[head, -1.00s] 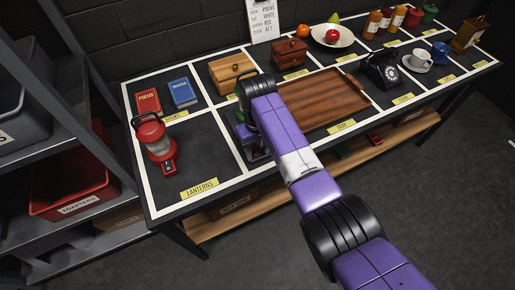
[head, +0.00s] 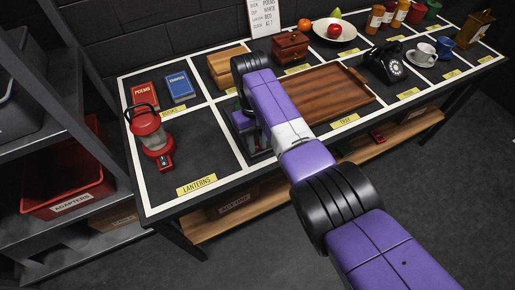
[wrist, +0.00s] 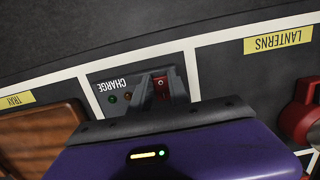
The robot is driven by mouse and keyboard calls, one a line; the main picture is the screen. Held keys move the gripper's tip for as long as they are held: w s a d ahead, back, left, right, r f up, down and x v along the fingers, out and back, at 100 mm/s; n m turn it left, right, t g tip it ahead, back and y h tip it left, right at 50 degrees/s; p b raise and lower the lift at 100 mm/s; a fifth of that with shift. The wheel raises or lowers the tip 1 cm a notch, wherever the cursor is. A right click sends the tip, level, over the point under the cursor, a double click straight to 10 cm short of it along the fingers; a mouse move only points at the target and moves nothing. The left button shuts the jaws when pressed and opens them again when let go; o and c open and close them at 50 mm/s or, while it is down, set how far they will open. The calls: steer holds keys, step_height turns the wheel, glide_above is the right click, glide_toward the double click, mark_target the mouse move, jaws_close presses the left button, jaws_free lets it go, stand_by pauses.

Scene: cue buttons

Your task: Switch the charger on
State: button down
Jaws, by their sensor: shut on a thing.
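The charger (wrist: 112,90), a dark panel marked CHARGE, lies in a white-bordered section of the table in the wrist view. It has a red switch (wrist: 160,84) and two small lamps, one greenish and one reddish, both looking dim. My gripper (wrist: 160,79) is at the switch, its two dark fingertips on either side of the red part, shut on it. Which way the switch is tipped I cannot tell.
A red lantern (head: 152,135) stands left of the charger's section, by the LANTERNS label (head: 197,184). A wooden tray (head: 345,88) lies to its right. A wooden box (head: 226,67) and books are behind. A shelf with a red bin (head: 65,190) stands at the left.

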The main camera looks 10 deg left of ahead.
steer(key=shift+w+a+f+g+h+b, duration=0.25)
steer(key=shift+g+h+b, duration=0.25)
steer(key=shift+b, duration=3.3)
steer(key=shift+d+r+b, duration=0.1)
steer(key=shift+r+b, duration=0.3)
steer(key=shift+b, duration=0.2)
steer(key=c, duration=1.2)
jaws_free()
steer(key=shift+c, duration=0.2)
steer(key=p+v, duration=0.6)
steer(key=shift+w+r+p, duration=0.1)
steer(key=shift+r+p, duration=0.2)
steer(key=shift+p, duration=0.1)
steer(key=shift+w+r+p, duration=0.2)
steer(key=shift+r+p, duration=0.3)
steer(key=shift+p, duration=0.05)
